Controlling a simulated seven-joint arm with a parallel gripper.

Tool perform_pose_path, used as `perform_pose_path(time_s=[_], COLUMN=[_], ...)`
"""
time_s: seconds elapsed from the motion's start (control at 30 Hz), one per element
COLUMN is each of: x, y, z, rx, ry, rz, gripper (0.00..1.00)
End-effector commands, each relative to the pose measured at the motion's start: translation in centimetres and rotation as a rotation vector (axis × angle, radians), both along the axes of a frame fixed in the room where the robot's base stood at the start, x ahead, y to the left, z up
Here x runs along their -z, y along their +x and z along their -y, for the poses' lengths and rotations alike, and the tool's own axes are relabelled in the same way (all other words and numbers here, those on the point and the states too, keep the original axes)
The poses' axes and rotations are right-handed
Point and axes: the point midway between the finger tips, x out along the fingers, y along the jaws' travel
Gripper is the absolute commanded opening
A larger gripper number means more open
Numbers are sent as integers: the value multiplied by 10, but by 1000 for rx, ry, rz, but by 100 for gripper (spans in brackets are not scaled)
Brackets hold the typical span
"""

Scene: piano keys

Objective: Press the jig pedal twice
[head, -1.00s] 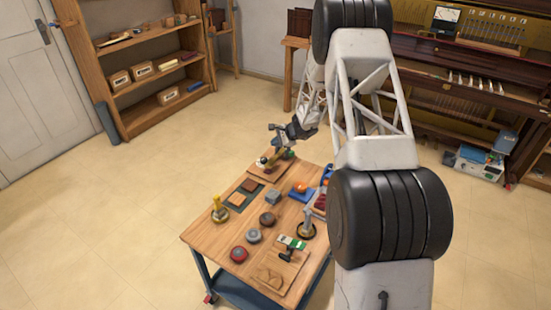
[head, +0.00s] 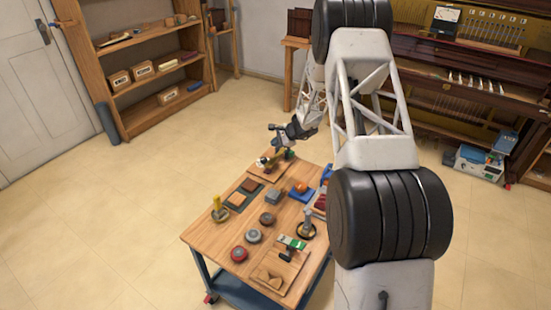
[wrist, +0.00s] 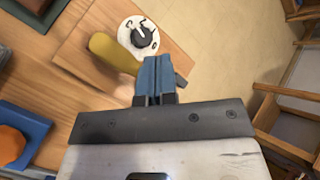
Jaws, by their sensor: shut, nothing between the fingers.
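A wooden jig board (head: 262,174) lies at the far end of the table. An olive-yellow lever (wrist: 112,52), seemingly the jig pedal, lies on it beside a white round dial (wrist: 150,24) with a black centre. In the head view the lever (head: 266,161) is small and partly hidden. My gripper (wrist: 155,66) is shut and empty, its blue fingertips beside the lever's right end in the wrist view. In the head view my gripper (head: 275,132) hangs over the jig. I cannot tell whether the fingertips touch the lever.
On the wooden table (head: 215,250), a blue tray (head: 300,194) with an orange piece, a yellow-handled stamp (head: 219,209), a red round button (head: 239,254) and several small parts stand nearer. A shelf (head: 140,75) and a piano (head: 460,70) stand behind. The floor left of the table is clear.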

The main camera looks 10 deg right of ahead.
Motion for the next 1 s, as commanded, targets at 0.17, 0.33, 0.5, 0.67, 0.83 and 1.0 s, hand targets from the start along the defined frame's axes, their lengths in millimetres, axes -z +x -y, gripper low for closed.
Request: perform_pose_path(time_s=[0.17, 0.33, 0.5, 0.67, 0.83, 1.0], x=[0, 0, 0, -2, -10, -22], y=[0, 0, 0, 0, 0, 1], z=[0, 0, 0, 0, 0, 0], rx=[0, 0, 0, 0, -1, 0], ry=[0, 0, 0, 0, 0, 0], rz=[0, 0, 0, 0, 2, 2], gripper=[0, 0, 0, 0, 0, 0])
